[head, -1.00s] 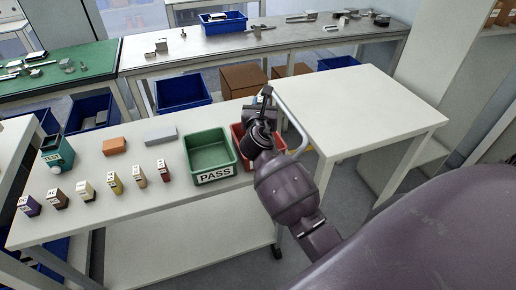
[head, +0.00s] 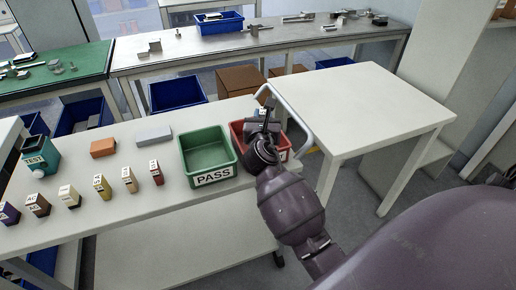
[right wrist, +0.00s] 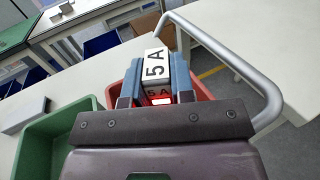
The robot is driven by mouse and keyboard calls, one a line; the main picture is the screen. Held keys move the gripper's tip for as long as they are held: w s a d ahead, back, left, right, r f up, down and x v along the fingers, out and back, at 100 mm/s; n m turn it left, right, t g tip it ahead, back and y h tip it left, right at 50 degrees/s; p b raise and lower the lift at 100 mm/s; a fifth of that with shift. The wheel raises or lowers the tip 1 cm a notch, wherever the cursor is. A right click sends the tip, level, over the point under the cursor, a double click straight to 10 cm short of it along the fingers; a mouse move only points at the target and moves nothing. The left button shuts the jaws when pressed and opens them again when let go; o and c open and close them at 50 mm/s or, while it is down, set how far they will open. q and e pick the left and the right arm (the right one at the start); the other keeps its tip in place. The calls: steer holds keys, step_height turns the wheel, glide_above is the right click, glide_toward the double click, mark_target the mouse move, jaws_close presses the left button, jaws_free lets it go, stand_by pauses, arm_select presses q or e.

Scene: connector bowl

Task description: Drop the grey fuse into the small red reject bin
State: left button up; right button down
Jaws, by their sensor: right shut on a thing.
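The right gripper (head: 268,112) is shut on a small pale grey-white block marked 5A, the fuse (right wrist: 155,64). In the right wrist view the fuse sits between the two blue-grey fingers (right wrist: 155,85). The small red bin (head: 238,136) stands at the right end of the white table, and the gripper is over it in the head view. In the right wrist view the bin's red wall (right wrist: 200,90) shows on both sides of the fingers. The gripper hides much of the bin's inside. My left gripper is not in view.
A green PASS bin (head: 207,150) stands directly left of the red bin. A curved grey handle (head: 303,127) rises at the table's right end. Several small labelled blocks, an orange block (head: 103,148) and a grey block (head: 154,135) lie farther left.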

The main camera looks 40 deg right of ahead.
steer(key=shift+r, duration=0.15)
steer(key=c, duration=0.9)
jaws_free()
steer(key=shift+p+v, duration=0.45)
steer(key=shift+v, duration=5)
steer(key=s+a+f+m+y, duration=0.1)
steer(key=a+f+m+y, duration=0.25)
steer(key=m, duration=0.75)
steer(key=s+a+f+m+y, duration=0.2)
steer(key=f+m+y, duration=0.3)
steer(key=m, duration=0.6)
steer(key=s+f+m+g, duration=0.1)
steer(key=s+f+m, duration=0.1)
steer(key=s+f, duration=0.2)
steer(key=s+d+f+m+g+y, duration=0.1)
steer(key=s+f, duration=0.3)
steer(key=s, duration=0.4)
steer(key=s+f+m+g+y, duration=0.1)
steer(key=s+f+m, duration=0.1)
steer(key=s+f, duration=0.3)
steer(key=shift+s+d+m+y, duration=0.25)
steer(key=shift+s+d+m, duration=0.05)
steer(key=shift+s, duration=0.35)
